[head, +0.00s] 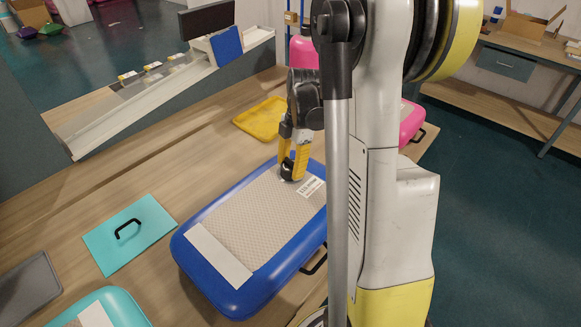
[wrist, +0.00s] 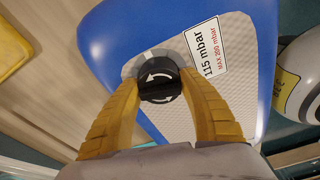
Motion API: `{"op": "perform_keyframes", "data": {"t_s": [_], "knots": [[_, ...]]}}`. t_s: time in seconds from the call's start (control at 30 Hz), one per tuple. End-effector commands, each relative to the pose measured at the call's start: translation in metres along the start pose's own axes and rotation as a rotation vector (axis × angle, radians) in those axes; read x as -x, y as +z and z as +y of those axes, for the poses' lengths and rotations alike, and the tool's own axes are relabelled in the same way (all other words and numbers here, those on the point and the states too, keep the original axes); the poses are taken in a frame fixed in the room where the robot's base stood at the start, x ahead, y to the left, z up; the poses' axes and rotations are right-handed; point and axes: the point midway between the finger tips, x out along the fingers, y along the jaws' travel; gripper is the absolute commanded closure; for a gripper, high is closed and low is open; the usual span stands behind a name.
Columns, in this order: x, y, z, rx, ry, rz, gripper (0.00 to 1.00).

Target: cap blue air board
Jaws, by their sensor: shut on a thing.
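The blue air board (head: 252,222) lies flat on the wooden table, with a white textured pad on top and a blue rim. A round black cap (wrist: 159,80) with white curved arrows sits at the valve spot near the board's end. My gripper (head: 291,166) is over that end, its yellow fingers, also in the wrist view (wrist: 163,95), shut on the cap from both sides. I cannot tell whether the cap is fully seated.
A turquoise panel (head: 118,236) with a black handle and a turquoise board (head: 112,306) lie to the left. A yellow tray (head: 262,118) lies behind, and a pink board (head: 410,122) is at the right. Bare table shows between them.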

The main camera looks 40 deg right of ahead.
Motion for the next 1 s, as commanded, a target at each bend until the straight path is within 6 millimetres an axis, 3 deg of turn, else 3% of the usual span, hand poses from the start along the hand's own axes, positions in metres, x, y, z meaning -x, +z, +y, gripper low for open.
{"op": "perform_keyframes", "data": {"t_s": [0.13,0.17,0.23,0.53,0.67,1.0], "knots": [[0.0,0.0,0.0,0.001,-0.001,0.0,0.75],[0.0,0.0,0.0,0.001,0.0,0.0,0.49],[0.0,0.0,0.0,0.0,0.0,0.0,0.28],[0.001,0.0,0.0,-0.001,0.0,0.0,0.28],[0.011,0.0,0.0,-0.002,0.0,0.0,0.28],[0.083,0.0,-0.001,-0.003,0.0,0.0,0.28]]}}
